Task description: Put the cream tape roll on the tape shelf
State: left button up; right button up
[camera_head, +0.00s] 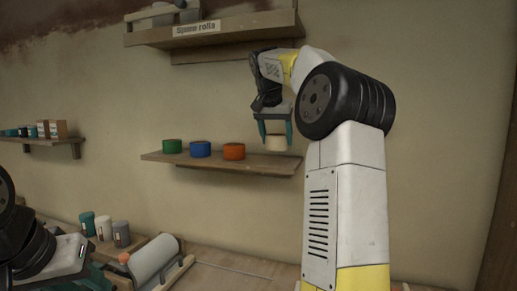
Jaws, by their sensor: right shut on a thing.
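The cream tape roll (276,143) is between the teal fingers of my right gripper (276,134), which points down and is shut on it. The roll is at the right end of the tape shelf (262,166), right of the orange roll. I cannot tell whether its underside touches the board or is slightly above it. A green roll (172,146), a blue roll (200,149) and an orange roll (234,151) stand in a row on the shelf. My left gripper (88,276) shows partly at the lower left; its fingertips are unclear.
An upper shelf (220,36) labelled "Spare rolls" is above my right gripper. A small shelf (50,142) with jars and boxes is at the left. Below, the bench (225,263) bears several canisters (104,228) and a large grey roll (155,260) in a holder.

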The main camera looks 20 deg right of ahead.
jog(key=shift+f, duration=1.75)
jog(key=shift+f, duration=0.1)
jog(key=o, duration=1.4)
jog(key=v, duration=1.2)
jog(key=s+a+f+n+y, duration=0.2)
jog(key=s+a+f, duration=0.2)
jog(key=s+f, duration=0.4)
jog(key=s+a+f+n+t+y, duration=0.1)
jog(key=s+a+f+n+y, duration=0.1)
jog(key=s+a+f, duration=0.3)
jog(key=s+a+f+n+y, duration=0.1)
jog(key=s+a+f+n, duration=0.3)
jog(key=s+f, duration=0.8)
jog(key=shift+s+a+f+y, duration=0.15)
jog(key=shift+s+a+y, duration=0.25)
jog(key=shift+s+a, duration=0.4)
